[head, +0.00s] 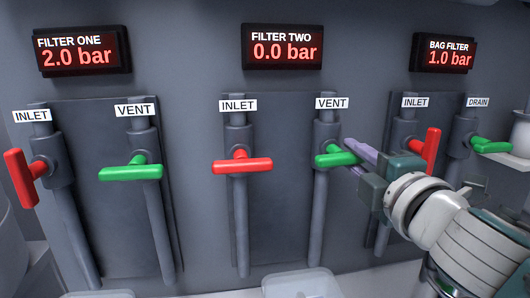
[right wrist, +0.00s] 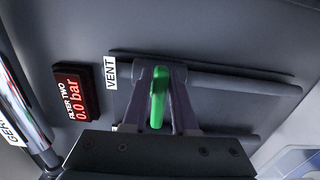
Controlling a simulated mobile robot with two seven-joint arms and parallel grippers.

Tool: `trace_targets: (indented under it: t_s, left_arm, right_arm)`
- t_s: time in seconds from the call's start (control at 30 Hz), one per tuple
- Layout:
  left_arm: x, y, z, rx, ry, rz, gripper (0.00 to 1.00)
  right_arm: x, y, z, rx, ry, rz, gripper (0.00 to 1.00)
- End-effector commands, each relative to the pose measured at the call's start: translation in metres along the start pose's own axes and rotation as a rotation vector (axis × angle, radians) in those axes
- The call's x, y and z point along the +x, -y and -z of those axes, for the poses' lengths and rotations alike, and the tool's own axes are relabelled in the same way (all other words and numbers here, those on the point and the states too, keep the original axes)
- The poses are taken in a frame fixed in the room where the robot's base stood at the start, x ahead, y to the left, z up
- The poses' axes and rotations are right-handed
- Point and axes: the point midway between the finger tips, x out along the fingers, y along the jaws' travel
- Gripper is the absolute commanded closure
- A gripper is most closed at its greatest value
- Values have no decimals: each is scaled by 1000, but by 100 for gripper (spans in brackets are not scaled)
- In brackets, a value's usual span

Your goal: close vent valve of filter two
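The green vent valve handle of filter two (head: 337,159) lies crosswise on its pipe under the VENT label, to the right of filter two's red inlet handle (head: 243,166). My right gripper (head: 357,158) is at the right end of the green handle, its fingers on either side of it. In the right wrist view the green handle (right wrist: 158,95) stands between the two fingers, with narrow gaps apparent beside it. The gripper looks open. The filter two display (head: 282,47) reads 0.0 bar. My left gripper is in neither view.
Filter one's red inlet handle (head: 24,178) and green vent handle (head: 131,172) are at the left. The bag filter's red inlet handle (head: 431,150) and green drain handle (head: 491,146) are close to my right gripper and arm. A pale clear container (head: 300,284) is below.

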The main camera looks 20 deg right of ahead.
Motion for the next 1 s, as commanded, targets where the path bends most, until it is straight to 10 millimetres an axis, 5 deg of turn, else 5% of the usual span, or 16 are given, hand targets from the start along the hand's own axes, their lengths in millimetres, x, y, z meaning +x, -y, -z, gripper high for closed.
trace_targets:
  t_s: [0.2,0.53,1.0]
  left_arm:
    - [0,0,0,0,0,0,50]
    - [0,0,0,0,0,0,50]
    - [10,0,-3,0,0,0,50]
  right_arm:
    - [0,0,0,-1,0,0,50]
    - [-7,1,0,-1,0,1,50]
    - [-86,3,0,1,1,3,50]
